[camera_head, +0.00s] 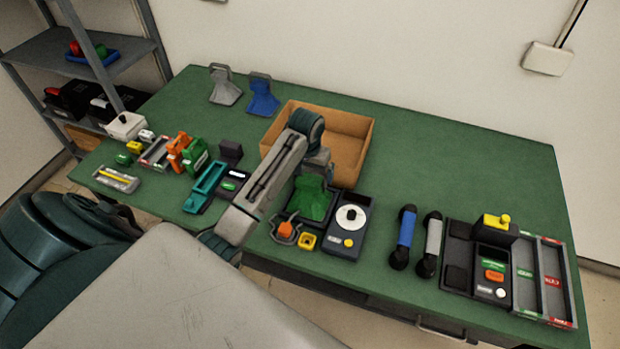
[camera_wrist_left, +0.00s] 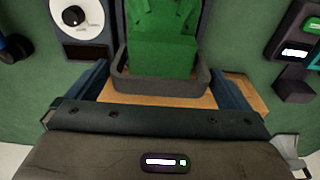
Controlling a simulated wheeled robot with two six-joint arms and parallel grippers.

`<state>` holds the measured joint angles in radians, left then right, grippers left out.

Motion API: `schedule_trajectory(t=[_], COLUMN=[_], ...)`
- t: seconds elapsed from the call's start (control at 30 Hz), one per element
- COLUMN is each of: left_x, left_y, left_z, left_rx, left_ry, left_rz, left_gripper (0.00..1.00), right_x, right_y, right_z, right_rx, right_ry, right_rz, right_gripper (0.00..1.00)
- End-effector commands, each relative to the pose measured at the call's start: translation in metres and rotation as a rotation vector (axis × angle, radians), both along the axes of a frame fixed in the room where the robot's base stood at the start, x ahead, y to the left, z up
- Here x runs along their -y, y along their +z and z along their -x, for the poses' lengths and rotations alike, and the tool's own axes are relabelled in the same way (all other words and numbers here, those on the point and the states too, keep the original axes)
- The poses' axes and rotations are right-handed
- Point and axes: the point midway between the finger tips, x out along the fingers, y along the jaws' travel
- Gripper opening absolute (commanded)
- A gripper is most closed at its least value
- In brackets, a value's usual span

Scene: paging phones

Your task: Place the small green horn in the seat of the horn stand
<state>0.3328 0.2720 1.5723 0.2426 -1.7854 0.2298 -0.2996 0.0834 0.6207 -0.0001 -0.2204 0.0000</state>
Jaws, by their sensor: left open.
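The small green horn (camera_head: 312,199) sits in a dark-rimmed, tray-like seat, which I take to be the horn stand (camera_head: 331,214), in front of the cardboard box. In the left wrist view the green horn (camera_wrist_left: 160,45) shows within the grey rim of the stand (camera_wrist_left: 163,90); I cannot tell whether it is fully seated. My left gripper (camera_head: 315,168) is just behind the horn, over the box's front edge. Its fingers (camera_wrist_left: 160,72) are spread apart with nothing held between them. My right gripper is not in view.
An open cardboard box (camera_head: 350,140) stands behind the stand. A dark dial phone (camera_head: 347,228) is right of it; blue (camera_head: 406,238) and grey handsets lie further right. Grey and blue (camera_head: 262,95) horns stand at the back. The table's back right is clear.

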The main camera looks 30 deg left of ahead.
Motion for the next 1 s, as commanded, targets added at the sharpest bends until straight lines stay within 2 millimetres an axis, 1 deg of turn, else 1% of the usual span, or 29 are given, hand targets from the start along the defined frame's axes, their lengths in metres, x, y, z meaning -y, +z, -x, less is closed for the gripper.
schedule_trajectory(t=[0.03,0.2,0.27,0.3,0.33,0.4,0.53,1.0], left_x=[-0.001,0.001,0.001,0.001,0.002,0.002,0.002,0.002], left_y=[0.008,0.049,0.061,0.073,0.078,0.083,0.088,0.088], left_z=[0.0,0.005,0.006,0.008,0.009,0.01,0.01,0.011], left_rx=[0.008,0.008,0.008,0.001,0.0,-0.001,0.0,0.0], left_ry=[-0.001,-0.001,-0.001,-0.001,-0.001,-0.001,-0.001,0.0], left_rz=[-0.003,-0.003,-0.003,-0.003,-0.002,-0.001,-0.001,-0.001], left_gripper=[1.0,1.0,1.0,1.0,1.0,1.0,1.0,1.0], right_x=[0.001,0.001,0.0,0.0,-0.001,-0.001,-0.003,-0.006], right_y=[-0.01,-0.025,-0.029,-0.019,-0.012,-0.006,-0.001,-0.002], right_z=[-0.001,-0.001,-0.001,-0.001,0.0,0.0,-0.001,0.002], right_rx=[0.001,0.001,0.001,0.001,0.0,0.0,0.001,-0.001], right_ry=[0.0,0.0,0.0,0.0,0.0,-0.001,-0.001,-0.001], right_rz=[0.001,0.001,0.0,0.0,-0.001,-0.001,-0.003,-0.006], right_gripper=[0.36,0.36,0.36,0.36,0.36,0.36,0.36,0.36])
